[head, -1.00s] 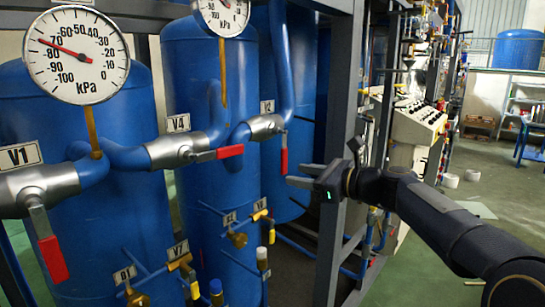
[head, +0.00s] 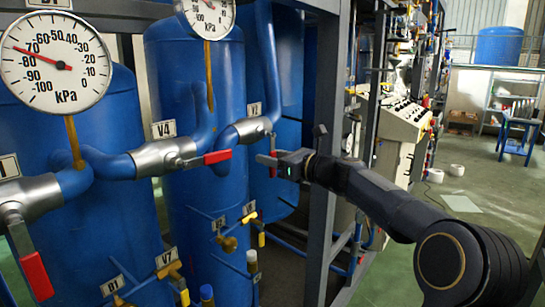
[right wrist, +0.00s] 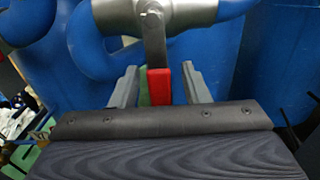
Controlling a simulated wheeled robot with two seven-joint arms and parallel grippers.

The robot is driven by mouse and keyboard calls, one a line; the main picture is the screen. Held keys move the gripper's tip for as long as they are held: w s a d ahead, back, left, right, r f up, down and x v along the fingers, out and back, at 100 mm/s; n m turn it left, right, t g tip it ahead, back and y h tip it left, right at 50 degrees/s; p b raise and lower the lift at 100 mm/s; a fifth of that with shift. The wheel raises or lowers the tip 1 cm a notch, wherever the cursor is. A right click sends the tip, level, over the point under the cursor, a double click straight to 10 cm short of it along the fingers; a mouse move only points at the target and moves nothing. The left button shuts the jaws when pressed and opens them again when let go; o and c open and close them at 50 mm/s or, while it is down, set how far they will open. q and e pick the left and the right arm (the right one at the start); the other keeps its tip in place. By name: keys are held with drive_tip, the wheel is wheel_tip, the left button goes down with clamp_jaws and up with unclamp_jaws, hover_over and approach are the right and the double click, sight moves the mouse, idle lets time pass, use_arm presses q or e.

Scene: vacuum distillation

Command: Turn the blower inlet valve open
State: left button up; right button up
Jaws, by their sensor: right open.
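The far valve (head: 246,129), under a label that read V2 in the earlier view, has a grey metal body on a blue pipe. Its red-tipped lever (head: 273,146) hangs down. My right gripper (head: 268,161) is at that lever. In the right wrist view, the lever's red grip (right wrist: 159,88) hangs between the two open fingers of the right gripper (right wrist: 158,76), with gaps seen on both sides. In the head view the gripper partly hides the lever's lower end. I cannot read which valve is the blower inlet. My left gripper is not in view.
Valve V4 (head: 163,157) has its red lever (head: 217,156) pointing right. The leftmost valve (head: 28,197) has its lever hanging down. A grey frame post (head: 326,150) rises just right of my gripper.

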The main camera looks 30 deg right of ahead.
clamp_jaws()
drive_tip(key=shift+d+f, duration=0.1)
idle(0.3)
drive_tip(key=w+d+r+n+b, duration=0.2)
drive_tip(key=d+r+n, duration=0.3)
drive_tip(key=n, duration=1.2)
drive_tip(key=shift+r+b, duration=0.15)
drive_tip(key=shift+b, duration=0.15)
drive_tip(key=shift+w+d, duration=0.1)
idle(0.4)
